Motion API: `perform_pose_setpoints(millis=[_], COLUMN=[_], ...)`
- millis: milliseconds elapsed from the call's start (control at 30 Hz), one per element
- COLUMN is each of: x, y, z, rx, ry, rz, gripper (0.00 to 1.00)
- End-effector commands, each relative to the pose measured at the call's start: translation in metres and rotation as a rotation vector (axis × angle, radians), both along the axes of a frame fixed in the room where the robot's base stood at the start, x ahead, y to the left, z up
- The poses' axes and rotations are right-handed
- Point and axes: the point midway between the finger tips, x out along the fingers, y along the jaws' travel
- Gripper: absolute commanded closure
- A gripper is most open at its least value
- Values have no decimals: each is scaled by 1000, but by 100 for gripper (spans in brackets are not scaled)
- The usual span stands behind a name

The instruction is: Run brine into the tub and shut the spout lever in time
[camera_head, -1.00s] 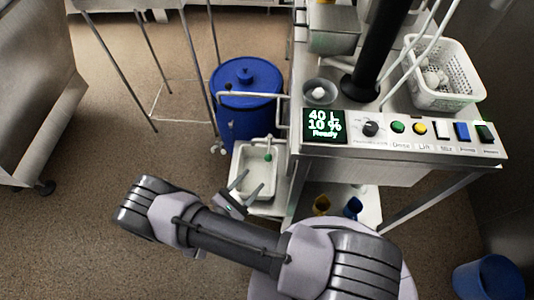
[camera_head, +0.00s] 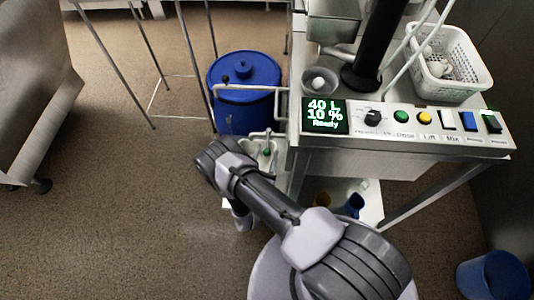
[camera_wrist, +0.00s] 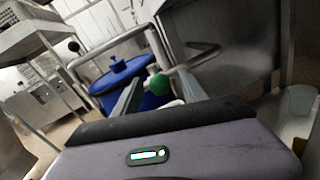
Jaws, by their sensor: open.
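The spout's green ball-ended lever (camera_head: 267,152) stands at the left side of the steel machine, just below the bent white rail. In the wrist view the green ball (camera_wrist: 159,84) appears between the two fingers of my gripper (camera_wrist: 158,75), which are spread apart and hold nothing. I cannot tell how far the ball is from the fingertips. The white basin under the spout, which looks like the tub, is mostly hidden by my arm in the head view. The display (camera_head: 325,116) reads 40 L, 10 %, Ready.
A lidded blue drum (camera_head: 245,112) stands behind the spout, close to the white rail (camera_head: 250,87). The panel has a dark knob (camera_head: 373,117) and several coloured buttons. A white perforated basket (camera_head: 460,85) sits on the machine. A blue bin (camera_head: 490,278) stands at lower right. Left floor is open.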

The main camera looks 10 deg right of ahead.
Motion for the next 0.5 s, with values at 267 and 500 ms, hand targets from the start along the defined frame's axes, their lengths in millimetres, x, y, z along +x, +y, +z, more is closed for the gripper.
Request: perform_pose_setpoints(millis=[267, 500], x=[7, 7], y=[-4, -4], z=[1, 1], rx=[0, 0], ry=[0, 0], rz=[1, 1], gripper=[50, 80])
